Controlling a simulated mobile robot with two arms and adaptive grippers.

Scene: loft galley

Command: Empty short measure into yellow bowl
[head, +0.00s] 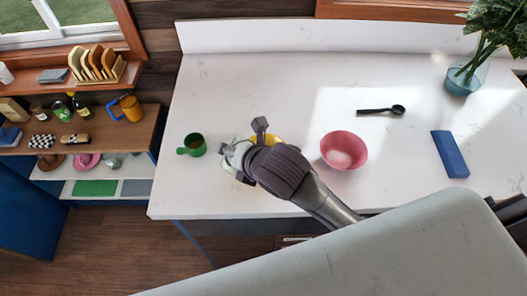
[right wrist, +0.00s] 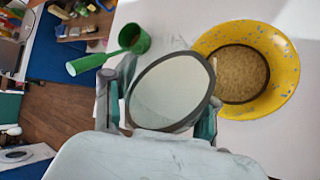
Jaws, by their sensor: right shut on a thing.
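My right gripper (right wrist: 160,100) is shut on a round measure (right wrist: 170,92) with a dark rim and a pale, smooth face toward the wrist camera. I cannot tell whether anything is in it. The yellow bowl (right wrist: 284,62) is speckled and stands just right of the held measure in the right wrist view. Brown grains lie in its middle. In the head view, my right gripper (head: 250,150) hides most of the yellow bowl (head: 272,139). My left gripper is not in view.
A green handled cup (head: 193,146) stands left of the gripper. It also shows in the wrist view (right wrist: 134,38). A pink bowl (head: 344,150) stands to the right. A black spoon (head: 382,110), blue block (head: 450,154) and plant vase (head: 464,78) are farther off.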

